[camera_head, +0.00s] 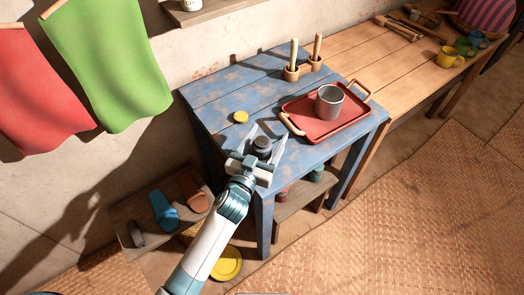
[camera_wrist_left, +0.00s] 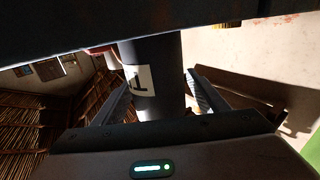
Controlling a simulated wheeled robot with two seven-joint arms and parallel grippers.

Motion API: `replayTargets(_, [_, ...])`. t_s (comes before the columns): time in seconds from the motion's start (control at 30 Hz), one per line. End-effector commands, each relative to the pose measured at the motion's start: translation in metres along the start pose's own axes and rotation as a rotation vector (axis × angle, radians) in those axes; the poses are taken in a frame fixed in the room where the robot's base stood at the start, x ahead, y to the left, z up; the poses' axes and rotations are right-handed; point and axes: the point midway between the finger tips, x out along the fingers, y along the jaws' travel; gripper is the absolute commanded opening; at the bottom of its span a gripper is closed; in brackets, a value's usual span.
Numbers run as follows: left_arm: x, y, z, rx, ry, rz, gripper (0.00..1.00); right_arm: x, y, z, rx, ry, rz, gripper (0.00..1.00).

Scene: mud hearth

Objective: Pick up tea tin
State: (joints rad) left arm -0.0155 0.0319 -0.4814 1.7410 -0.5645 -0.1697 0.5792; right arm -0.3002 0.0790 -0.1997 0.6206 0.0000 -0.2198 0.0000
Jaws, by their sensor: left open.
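The tea tin (camera_head: 262,145) is a dark, upright cylinder near the front left corner of the blue table (camera_head: 222,92). In the left wrist view the tin (camera_wrist_left: 150,52) shows a white label with a dark mark. My left gripper (camera_head: 266,138) is open, with one finger on each side of the tin. In the left wrist view a gap shows between the tin and the right-hand finger; contact on the other side is unclear. The tin's base is hidden. My right gripper is not in view.
A red tray (camera_head: 345,127) with a grey metal mug (camera_head: 329,101) stands to the right. A yellow lid (camera_head: 241,117) lies behind the tin. Green (camera_head: 105,65) and red cloths hang at left.

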Motion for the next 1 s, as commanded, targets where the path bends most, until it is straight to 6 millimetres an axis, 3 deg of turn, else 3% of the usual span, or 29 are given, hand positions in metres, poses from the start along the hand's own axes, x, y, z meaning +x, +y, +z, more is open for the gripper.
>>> replayTargets(0.23, [0.000,0.000,0.000,0.000,0.000,0.000,0.67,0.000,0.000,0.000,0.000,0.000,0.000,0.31])
replayTargets(0.43, [0.000,0.000,0.000,0.000,0.000,0.000,0.19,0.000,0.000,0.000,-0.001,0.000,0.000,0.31])
replayTargets(0.77, [0.000,0.000,-0.002,0.000,0.002,0.000,0.19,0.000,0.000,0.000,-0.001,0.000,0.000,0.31])
replayTargets(1.0, [0.000,0.000,-0.019,0.002,0.004,0.000,0.19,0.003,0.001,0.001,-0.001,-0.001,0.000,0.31])
